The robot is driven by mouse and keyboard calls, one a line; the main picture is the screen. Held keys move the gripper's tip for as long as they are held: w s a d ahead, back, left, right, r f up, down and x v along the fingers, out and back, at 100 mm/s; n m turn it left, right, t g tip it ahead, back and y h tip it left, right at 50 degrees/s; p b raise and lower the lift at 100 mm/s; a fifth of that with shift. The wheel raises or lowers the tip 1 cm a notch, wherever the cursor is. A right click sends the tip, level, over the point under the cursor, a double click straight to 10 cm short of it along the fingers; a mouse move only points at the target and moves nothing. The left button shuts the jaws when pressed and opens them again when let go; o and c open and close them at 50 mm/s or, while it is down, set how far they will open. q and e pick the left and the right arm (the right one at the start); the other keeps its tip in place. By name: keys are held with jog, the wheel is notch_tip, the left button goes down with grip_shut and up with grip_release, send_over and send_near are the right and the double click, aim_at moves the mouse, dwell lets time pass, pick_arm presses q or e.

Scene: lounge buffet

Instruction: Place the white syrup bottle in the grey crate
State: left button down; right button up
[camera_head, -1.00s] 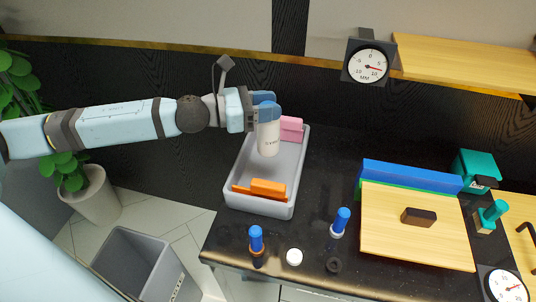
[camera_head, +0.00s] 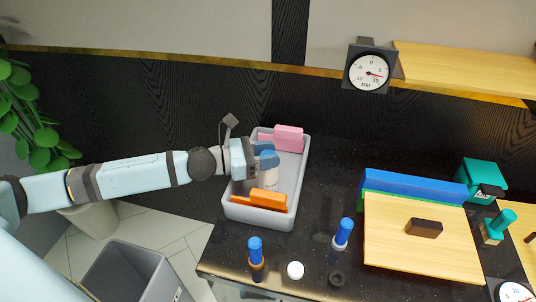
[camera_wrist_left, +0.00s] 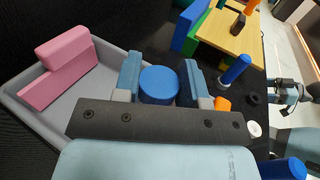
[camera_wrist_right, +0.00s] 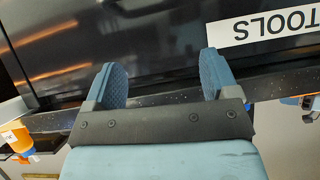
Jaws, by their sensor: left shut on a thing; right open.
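The white syrup bottle (camera_head: 270,181) has a blue cap and a pale body, and its cap (camera_wrist_left: 159,85) shows between the fingers in the left wrist view. My left gripper (camera_head: 267,158) is shut on it and holds it roughly upright inside the grey crate (camera_head: 257,216). Its base is hidden, so I cannot tell whether it touches the crate floor. An orange block (camera_head: 268,198) lies at the crate's near end and a pink block (camera_head: 289,138) at its far end. My right gripper (camera_wrist_right: 165,68) is open and empty.
Two small blue-topped bottles, one with an orange-brown base (camera_head: 255,253) and one pale (camera_head: 343,234), stand near the counter's front edge. A white disc (camera_head: 295,270) and a black ring (camera_head: 336,279) lie nearby. A wooden board (camera_head: 420,250) is at right.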

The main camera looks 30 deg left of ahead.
pick_arm(q)
jog(key=shift+f, duration=0.1)
jog(key=c, duration=1.1)
grip_release()
jog(key=shift+f, duration=0.15)
jog(key=o, duration=0.4)
jog(key=shift+r, duration=0.25)
jog(key=shift+b+v, duration=0.6)
jog(key=shift+v, duration=5.45)
